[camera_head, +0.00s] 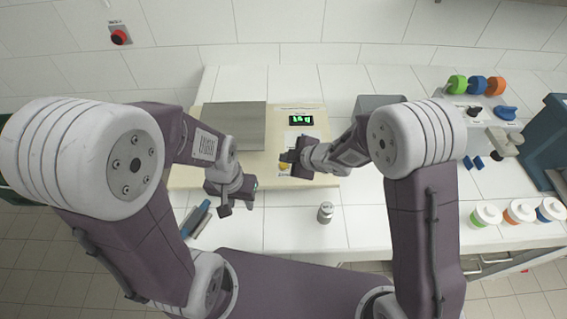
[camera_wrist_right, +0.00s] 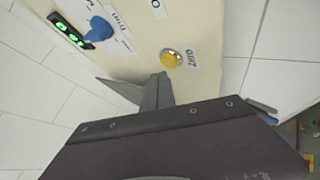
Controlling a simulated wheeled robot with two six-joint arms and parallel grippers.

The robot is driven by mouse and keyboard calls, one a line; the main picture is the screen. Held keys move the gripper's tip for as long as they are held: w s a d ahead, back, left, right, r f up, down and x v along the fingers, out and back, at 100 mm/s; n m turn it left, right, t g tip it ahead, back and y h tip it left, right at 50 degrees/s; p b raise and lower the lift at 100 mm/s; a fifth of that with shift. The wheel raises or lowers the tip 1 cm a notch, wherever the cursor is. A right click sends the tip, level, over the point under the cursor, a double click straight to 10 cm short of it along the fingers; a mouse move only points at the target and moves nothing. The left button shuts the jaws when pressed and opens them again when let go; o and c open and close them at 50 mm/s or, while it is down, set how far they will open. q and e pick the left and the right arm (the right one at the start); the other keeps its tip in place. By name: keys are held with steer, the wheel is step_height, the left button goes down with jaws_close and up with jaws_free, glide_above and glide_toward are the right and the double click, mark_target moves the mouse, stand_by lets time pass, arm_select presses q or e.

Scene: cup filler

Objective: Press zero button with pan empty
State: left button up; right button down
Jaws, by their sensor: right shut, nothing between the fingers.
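The beige scale (camera_head: 262,172) stands on the white counter in the head view, its grey metal pan (camera_head: 238,126) bare. Its display (camera_head: 300,119) is lit green. The yellow zero button (camera_wrist_right: 171,57) sits on the panel beside a "Zero" label in the right wrist view. My right gripper (camera_wrist_right: 163,78) is shut and empty, its tips just below the button in that view; I cannot tell if they touch the panel. In the head view, the right gripper (camera_head: 288,162) is over the scale's front. My left gripper (camera_head: 238,205) is open and empty in front of the scale.
A blue trim knob (camera_wrist_right: 100,28) sits near the button. A small metal canister (camera_head: 325,212) stands in front of the scale. A blue-handled tool (camera_head: 197,218) lies at left. Several lidded cups (camera_head: 519,211) and a grey machine (camera_head: 480,112) with coloured rollers stand at right.

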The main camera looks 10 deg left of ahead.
mark_target(286, 166)
steer(key=shift+f+b, duration=0.35)
steer(key=shift+f, duration=0.1)
steer(key=shift+f+b, duration=0.3)
stand_by(0.3)
steer(key=shift+r, duration=0.1)
steer(key=shift+r+p, duration=0.65)
steer(key=shift+p, duration=0.15)
step_height(286, 166, up, 6)
steer(key=p, duration=0.6)
steer(key=shift+w, duration=0.1)
stand_by(0.3)
